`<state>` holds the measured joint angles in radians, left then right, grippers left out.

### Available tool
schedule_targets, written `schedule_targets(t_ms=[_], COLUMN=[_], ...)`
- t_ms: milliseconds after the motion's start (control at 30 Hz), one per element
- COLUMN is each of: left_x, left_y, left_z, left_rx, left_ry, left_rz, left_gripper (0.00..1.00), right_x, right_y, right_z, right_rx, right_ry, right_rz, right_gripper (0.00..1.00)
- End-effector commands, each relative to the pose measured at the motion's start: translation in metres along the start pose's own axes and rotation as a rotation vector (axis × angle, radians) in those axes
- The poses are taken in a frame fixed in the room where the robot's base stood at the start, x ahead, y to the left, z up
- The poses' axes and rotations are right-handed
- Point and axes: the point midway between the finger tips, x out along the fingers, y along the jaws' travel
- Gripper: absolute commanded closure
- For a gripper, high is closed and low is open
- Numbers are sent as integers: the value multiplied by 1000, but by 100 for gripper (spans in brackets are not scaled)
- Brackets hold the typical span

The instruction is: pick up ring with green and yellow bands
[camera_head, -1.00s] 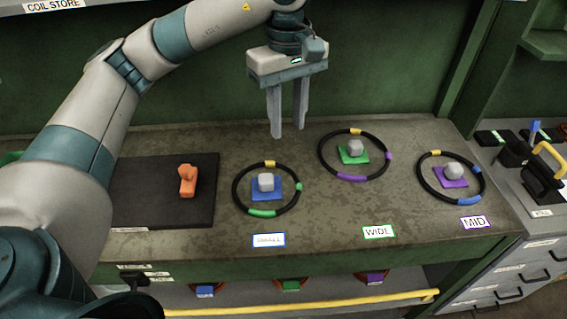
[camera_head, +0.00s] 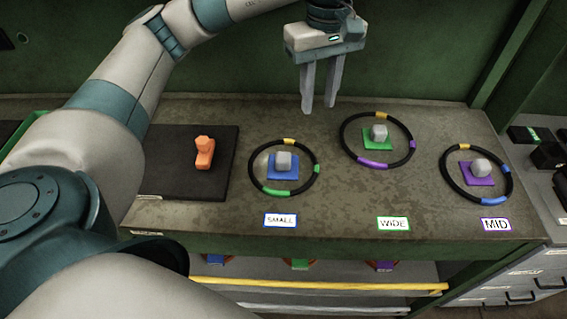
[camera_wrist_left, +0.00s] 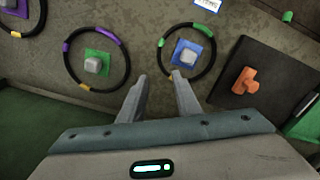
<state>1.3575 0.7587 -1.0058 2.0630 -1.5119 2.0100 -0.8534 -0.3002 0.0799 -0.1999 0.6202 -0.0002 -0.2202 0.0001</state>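The ring with green and yellow bands (camera_head: 252,177) lies flat on the bench around a blue square with a grey knob, behind the SMALL label. It also shows in the left wrist view (camera_wrist_left: 213,66), with its yellow band nearest the fingers. My left gripper (camera_head: 319,110) is open and empty, above the bench, behind and to the right of this ring in the head view. In the left wrist view its two fingers (camera_wrist_left: 162,80) stand apart with only bench between them. My right gripper is not in view.
A ring with purple and yellow bands (camera_head: 346,150) surrounds a green square; a ring with blue and yellow bands (camera_head: 447,182) surrounds a purple square. An orange piece (camera_head: 204,153) rests on a black mat (camera_head: 170,175) at left. A green wall stands behind the bench.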

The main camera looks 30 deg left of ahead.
Motion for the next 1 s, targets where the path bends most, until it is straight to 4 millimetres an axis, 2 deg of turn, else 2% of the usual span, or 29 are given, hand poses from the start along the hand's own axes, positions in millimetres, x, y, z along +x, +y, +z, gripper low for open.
schedule_targets(t_ms=[467, 700, 833, 1000], left_x=[56, 91, 102, 105], left_y=[-1, -1, 0, 0], left_z=[1, 0, 0, 0], left_rx=[0, -2, -1, -1], left_ry=[-3, -2, -1, 0], left_rz=[-4, -4, -1, 0], left_gripper=[70, 70, 70, 70], right_x=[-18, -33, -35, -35], right_y=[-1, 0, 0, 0], right_z=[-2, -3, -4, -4], right_rx=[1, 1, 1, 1], right_ry=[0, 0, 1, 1], right_rz=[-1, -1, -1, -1], right_gripper=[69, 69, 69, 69])
